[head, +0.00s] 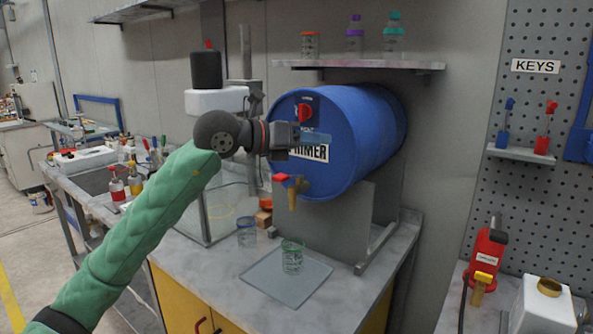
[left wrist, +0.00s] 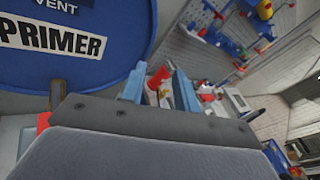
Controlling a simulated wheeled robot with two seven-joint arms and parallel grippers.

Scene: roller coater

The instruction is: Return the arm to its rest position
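My left arm (head: 150,225), in a green sleeve, reaches up from the lower left. Its gripper (head: 312,140) is in front of the blue primer drum (head: 365,125), partly covering its label. In the left wrist view the two light-blue fingers (left wrist: 158,88) stand apart with nothing seen held between them. The drum's face (left wrist: 110,20) with the PRIMER label fills the upper left there. I cannot tell whether the gripper touches the drum. The red-handled tap (head: 292,185) is just below the gripper. My right gripper is not in view.
A glass jar (head: 292,258) stands on a grey mat (head: 262,278) below the tap, with another jar (head: 246,232) beside it. A shelf (head: 350,65) with bottles is above the drum. A clear-walled enclosure and a sink are at left.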

